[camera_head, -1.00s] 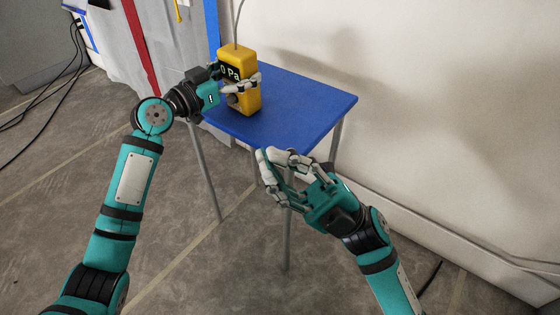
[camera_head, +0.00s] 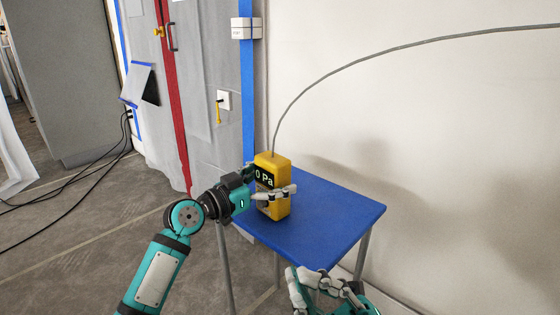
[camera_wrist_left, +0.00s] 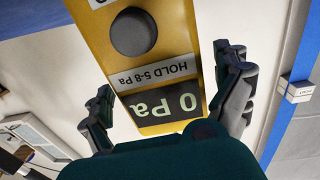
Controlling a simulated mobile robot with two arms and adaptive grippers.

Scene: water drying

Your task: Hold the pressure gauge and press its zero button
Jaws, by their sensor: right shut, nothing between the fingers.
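The yellow pressure gauge (camera_head: 279,209) stands upright on the blue table. Its display reads "0 Pa". In the left wrist view the gauge (camera_wrist_left: 185,45) appears upside down, with a "HOLD 5-8 Pa" label and a round dark button (camera_wrist_left: 133,32). My left gripper (camera_head: 274,186) is at the gauge, one finger on each side. In the wrist view narrow gaps show between the left gripper's fingers (camera_wrist_left: 165,80) and the gauge sides, so it looks open. My right gripper (camera_head: 325,283) is shut and empty, low in front of the table's near corner.
The blue table (camera_head: 335,215) is bare to the right of the gauge. A thin grey cable (camera_head: 345,66) rises from the gauge top and curves right. A white wall (camera_head: 430,130) stands close behind the table. Black cables (camera_head: 85,178) lie on the floor at left.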

